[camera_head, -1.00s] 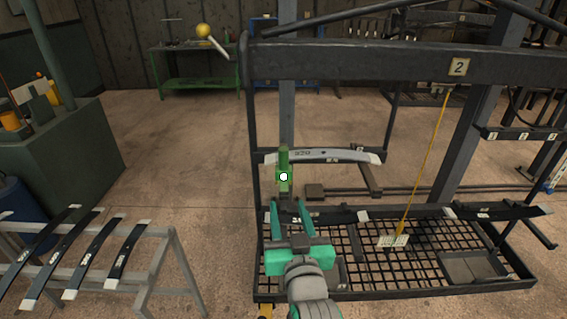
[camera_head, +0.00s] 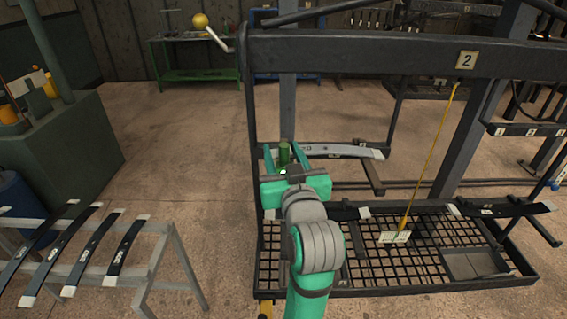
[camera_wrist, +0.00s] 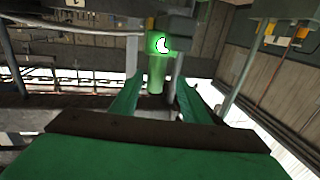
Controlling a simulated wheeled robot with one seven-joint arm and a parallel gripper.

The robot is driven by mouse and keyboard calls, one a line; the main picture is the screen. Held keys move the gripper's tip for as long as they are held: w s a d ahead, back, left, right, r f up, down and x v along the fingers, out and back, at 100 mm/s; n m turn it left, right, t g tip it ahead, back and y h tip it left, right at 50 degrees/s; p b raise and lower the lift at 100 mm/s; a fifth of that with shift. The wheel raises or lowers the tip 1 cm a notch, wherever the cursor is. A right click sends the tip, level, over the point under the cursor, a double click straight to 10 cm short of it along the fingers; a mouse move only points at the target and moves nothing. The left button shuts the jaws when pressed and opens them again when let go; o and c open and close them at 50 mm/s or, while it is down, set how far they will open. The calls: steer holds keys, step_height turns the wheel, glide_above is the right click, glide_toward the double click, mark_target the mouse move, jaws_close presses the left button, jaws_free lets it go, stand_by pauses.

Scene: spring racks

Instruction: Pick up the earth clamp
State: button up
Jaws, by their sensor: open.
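The earth clamp (camera_head: 284,152) is a green upright piece, mostly hidden behind my gripper in the head view. In the wrist view its green body (camera_wrist: 156,75) hangs below a dark block, with a bright white spot near its top. My gripper (camera_head: 284,160) is open, with one teal finger on either side of the clamp in the picture. In the wrist view the fingers of my gripper (camera_wrist: 160,88) also flank the clamp's lower end. I cannot tell whether they touch it.
A dark rack frame (camera_head: 350,62) with a "2" plate stands around the clamp. A leaf spring (camera_head: 345,151) lies just right of my gripper. A mesh shelf (camera_head: 370,262) is below. A grey stand with several springs (camera_head: 150,228) is at left.

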steer(key=shift+w+a, duration=0.15)
steer(key=shift+w, duration=2.5)
jaws_close()
steer(key=shift+r, duration=0.1)
